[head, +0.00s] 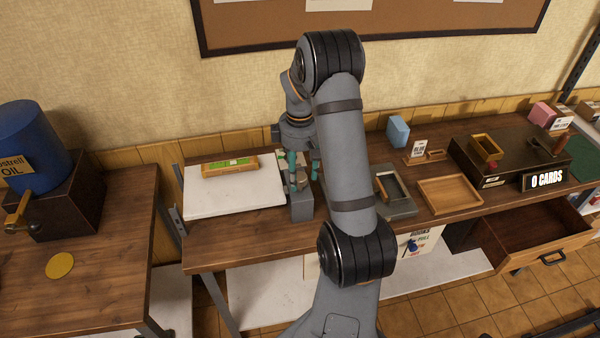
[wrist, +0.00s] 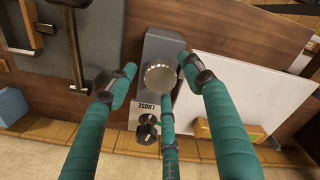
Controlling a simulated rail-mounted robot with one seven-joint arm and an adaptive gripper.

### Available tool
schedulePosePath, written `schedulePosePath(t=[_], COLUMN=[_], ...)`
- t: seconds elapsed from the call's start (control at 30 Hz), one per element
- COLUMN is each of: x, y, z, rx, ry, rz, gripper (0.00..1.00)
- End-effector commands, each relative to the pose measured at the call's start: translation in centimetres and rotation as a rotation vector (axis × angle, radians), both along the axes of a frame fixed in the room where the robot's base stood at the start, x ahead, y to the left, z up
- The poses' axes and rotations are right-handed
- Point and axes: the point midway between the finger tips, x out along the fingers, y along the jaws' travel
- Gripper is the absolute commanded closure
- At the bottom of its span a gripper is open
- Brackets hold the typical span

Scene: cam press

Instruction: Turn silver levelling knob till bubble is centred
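The silver levelling knob (wrist: 160,76) is round with a ridged rim and sits on a grey block (wrist: 164,45), which also shows in the head view (head: 301,206). My gripper (wrist: 158,67) has its teal fingers spread around the knob, with visible gaps at left and right; the middle finger is close to the rim, and contact cannot be told. It also shows in the head view (head: 303,174), over the block. The wooden level (head: 230,165) with a green vial lies on a white plate (head: 230,198). The bubble's position is too small to tell.
A label reading "LOOSE" (wrist: 147,107) and a dark knob (wrist: 147,130) are beside the block. To the right are a grey press base (head: 400,205), a wooden tray (head: 449,194), a blue block (head: 398,131) and an open drawer (head: 545,240).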

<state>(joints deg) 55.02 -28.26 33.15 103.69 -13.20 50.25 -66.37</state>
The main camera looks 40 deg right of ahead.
Motion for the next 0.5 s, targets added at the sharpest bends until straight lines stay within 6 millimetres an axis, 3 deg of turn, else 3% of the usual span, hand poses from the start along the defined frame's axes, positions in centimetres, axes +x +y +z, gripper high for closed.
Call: schedulePosePath(t=[0.5], x=[-0.03], y=[-0.01], z=[0.02], rx=[0.0], ry=[0.001], rz=[0.0], gripper=[0.81])
